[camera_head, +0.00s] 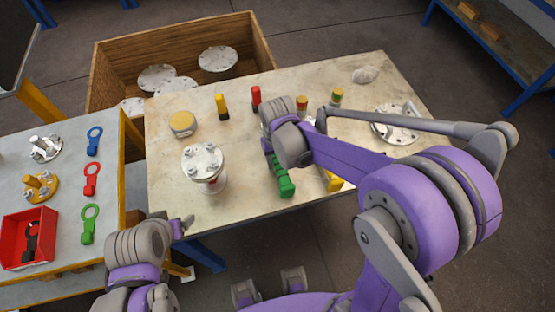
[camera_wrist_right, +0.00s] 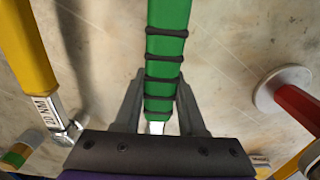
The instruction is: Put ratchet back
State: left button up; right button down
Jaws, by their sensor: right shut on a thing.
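A green handle with dark bands, which looks like the ratchet's (camera_head: 283,182), is over the middle of the pale table in the head view. In the right wrist view the green handle (camera_wrist_right: 165,55) runs up between the fingers of my right gripper (camera_wrist_right: 160,100), which is shut on it. The handle's far end is outside the wrist view. In the head view my right wrist hides most of the right gripper (camera_head: 271,155). My left gripper (camera_head: 183,225) is low at the left, in front of the table; its jaws are too unclear to judge.
A flanged vessel (camera_head: 204,168) stands left on the pale table (camera_head: 240,200). A yellow tool marked 20 NM (camera_wrist_right: 28,50) and a red-handled thing (camera_wrist_right: 295,100) flank the green handle. A wooden crate (camera_head: 180,47) holds flanges behind. A red bin (camera_head: 28,238) sits on the left table.

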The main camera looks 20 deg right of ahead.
pick_arm(q)
jog(key=shift+s+f, duration=0.15)
jog(key=shift+f, duration=0.25)
pick_arm(e)
jog(key=shift+f, duration=0.4)
grip_release()
pick_arm(q)
jog(key=shift+r, duration=0.1)
pick_arm(e)
jog(key=shift+r, duration=0.1)
jog(key=shift+r+p, duration=1.6)
jog(key=shift+r, duration=1.95)
pick_arm(q)
jog(key=r, duration=0.1)
jog(key=w+r, duration=0.1)
jog(key=r, duration=0.1)
jog(key=w+r, duration=0.1)
jog(key=shift+r, duration=0.4)
jog(key=shift+s, duration=0.15)
pick_arm(e)
jog(key=shift+f, duration=0.1)
